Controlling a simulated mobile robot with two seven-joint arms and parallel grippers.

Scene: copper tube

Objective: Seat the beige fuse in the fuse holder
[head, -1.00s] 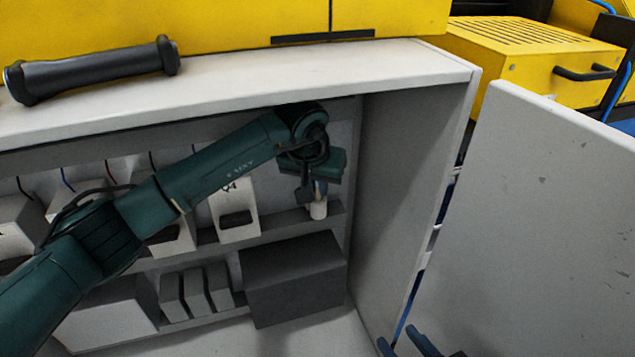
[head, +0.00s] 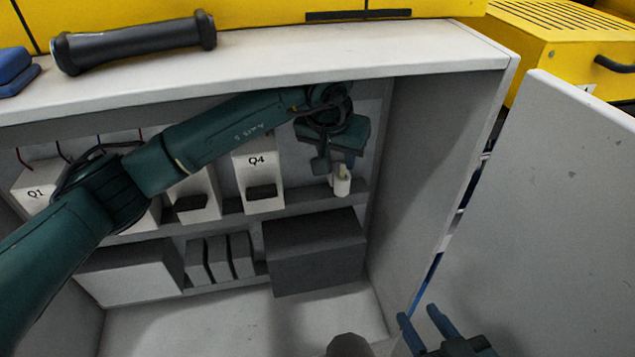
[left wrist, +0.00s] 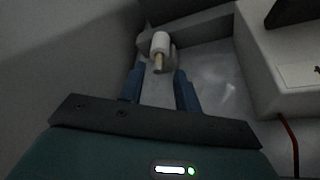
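My left gripper (head: 343,163) reaches into the grey cabinet at its right end, fingers pointing down. Its two blue fingers (left wrist: 160,82) stand apart in the left wrist view, with a gap on both sides and nothing clamped. A pale cylinder with a tan lower end, seemingly the beige fuse (left wrist: 160,45), lies just past the fingertips against a grey bracket, likely the fuse holder (left wrist: 143,43). A pale piece (head: 342,184) shows below the gripper in the head view. Whether the fuse is fully seated I cannot tell. My right gripper (head: 425,322) is low, fingers apart and empty.
Labelled blocks, including Q4 (head: 260,180), stand left of my left gripper. A dark grey box (head: 315,252) sits below. The cabinet's right wall (head: 425,150) and open door (head: 570,220) bound the right. A black handle (head: 135,42) lies on top.

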